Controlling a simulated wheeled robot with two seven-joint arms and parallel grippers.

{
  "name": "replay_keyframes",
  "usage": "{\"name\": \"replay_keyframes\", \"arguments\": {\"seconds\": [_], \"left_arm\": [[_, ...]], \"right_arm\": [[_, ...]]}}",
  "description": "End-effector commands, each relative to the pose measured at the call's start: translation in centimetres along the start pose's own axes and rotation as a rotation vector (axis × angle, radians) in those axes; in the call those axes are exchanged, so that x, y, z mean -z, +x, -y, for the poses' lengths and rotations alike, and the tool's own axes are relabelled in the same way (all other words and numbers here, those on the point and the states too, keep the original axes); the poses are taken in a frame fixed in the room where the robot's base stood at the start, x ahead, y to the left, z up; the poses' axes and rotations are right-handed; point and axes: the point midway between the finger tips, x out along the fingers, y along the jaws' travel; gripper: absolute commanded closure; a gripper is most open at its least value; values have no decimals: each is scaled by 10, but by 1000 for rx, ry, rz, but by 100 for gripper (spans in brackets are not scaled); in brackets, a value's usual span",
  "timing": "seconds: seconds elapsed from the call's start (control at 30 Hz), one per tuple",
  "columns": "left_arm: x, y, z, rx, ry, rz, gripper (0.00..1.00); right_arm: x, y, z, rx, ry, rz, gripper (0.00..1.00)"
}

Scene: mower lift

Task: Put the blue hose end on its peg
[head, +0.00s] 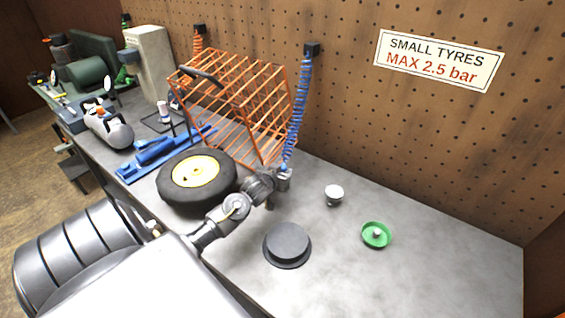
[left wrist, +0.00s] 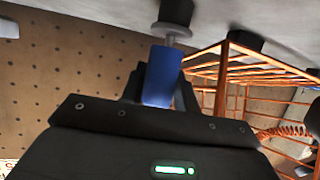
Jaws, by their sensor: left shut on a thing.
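The blue coiled hose (head: 298,112) hangs from a black block (head: 311,49) on the pegboard down to my left gripper (head: 284,175). In the left wrist view the left gripper (left wrist: 160,88) is shut on the blue hose end (left wrist: 160,75), held between its fingers. A pale disc (left wrist: 165,32) and a dark cylinder (left wrist: 176,10) lie in line beyond the blue part; I cannot tell whether they belong to it. In the head view the hose end is mostly hidden by the gripper. I cannot make out the peg with certainty. My right gripper is not in view.
An orange wire crate (head: 240,95) stands behind left of the gripper, with a wheel (head: 197,181) in front. A white-topped knob (head: 334,192), a black round puck (head: 287,243) and a green dish (head: 376,234) sit on the bench. The bench's right end is clear.

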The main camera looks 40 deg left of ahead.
Motion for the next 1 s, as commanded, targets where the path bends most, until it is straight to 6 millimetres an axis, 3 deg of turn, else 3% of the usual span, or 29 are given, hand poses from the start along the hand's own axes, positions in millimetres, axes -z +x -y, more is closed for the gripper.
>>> {"name": "replay_keyframes", "arguments": {"seconds": [1.0], "left_arm": [[-10, 4, 0, 0, 0, -1, 97]], "right_arm": [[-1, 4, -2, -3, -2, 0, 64]]}}
